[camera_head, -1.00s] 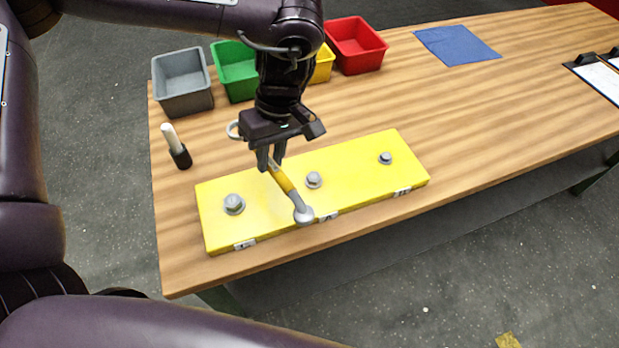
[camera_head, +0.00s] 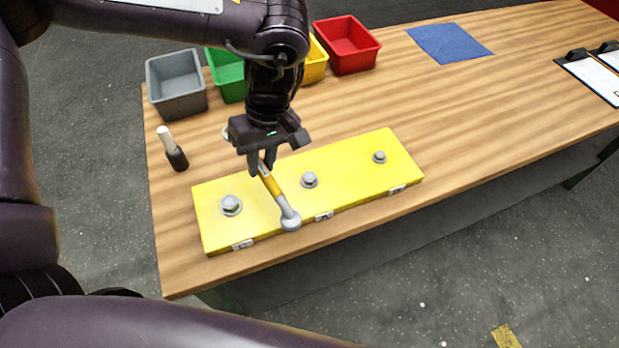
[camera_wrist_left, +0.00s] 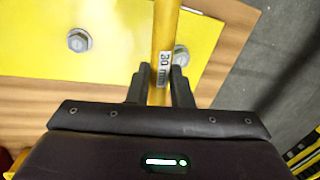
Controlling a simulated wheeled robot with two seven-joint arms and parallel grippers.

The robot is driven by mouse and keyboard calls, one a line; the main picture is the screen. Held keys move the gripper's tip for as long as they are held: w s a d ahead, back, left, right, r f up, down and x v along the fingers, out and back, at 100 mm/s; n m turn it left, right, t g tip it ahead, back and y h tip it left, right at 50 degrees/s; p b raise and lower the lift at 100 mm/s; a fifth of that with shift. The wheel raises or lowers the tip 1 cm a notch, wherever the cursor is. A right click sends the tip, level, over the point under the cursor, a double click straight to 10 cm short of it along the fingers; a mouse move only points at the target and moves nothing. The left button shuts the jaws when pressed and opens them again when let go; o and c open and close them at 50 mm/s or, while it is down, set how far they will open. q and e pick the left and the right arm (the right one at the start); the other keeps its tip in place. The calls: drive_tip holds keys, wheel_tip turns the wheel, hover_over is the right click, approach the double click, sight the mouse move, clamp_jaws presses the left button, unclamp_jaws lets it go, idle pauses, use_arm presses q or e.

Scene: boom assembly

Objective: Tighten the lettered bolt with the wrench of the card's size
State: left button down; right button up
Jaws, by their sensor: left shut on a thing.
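My left gripper (camera_head: 262,170) is shut on a wrench (camera_head: 273,187) with a yellow handle and a grey ring head. In the left wrist view the handle (camera_wrist_left: 165,35) carries a "30 mm" label. The wrench slants over the yellow plate (camera_head: 347,155), its head near the front edge, between the left bolt (camera_head: 232,205) and middle bolt (camera_head: 310,180); I cannot tell whether it touches the plate. The right bolt (camera_head: 380,157) looks smallest. Small letter labels on the plate's front edge are too small to read surely. My right gripper is out of view.
Grey (camera_head: 176,84), green (camera_head: 226,78), yellow (camera_head: 316,62) and red (camera_head: 346,45) bins stand along the back. A black-and-white upright object (camera_head: 173,148) stands left of the plate. A blue cloth (camera_head: 449,42) and clipboards (camera_head: 590,75) lie farther right. The table's middle right is clear.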

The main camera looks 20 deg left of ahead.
use_arm(q)
drive_tip(key=shift+s+a+m+p, duration=0.25)
drive_tip(key=shift+s+m+p, duration=0.05)
idle(0.4)
drive_tip(key=shift+s+a+m+p, duration=0.25)
drive_tip(key=shift+a+m+p, duration=0.05)
drive_tip(key=shift+p, duration=0.1)
drive_tip(key=shift+s, duration=0.1)
drive_tip(key=shift+s+a+f+m+t+p, duration=0.1)
drive_tip(key=shift+s+a+m+t+p, duration=0.1)
drive_tip(key=shift+a+m+t+p, duration=0.15)
idle(0.4)
drive_tip(key=shift+s+a+m, duration=0.25)
drive_tip(key=shift+a+m, duration=0.05)
drive_tip(key=shift+m, duration=0.05)
drive_tip(key=shift+p, duration=0.35)
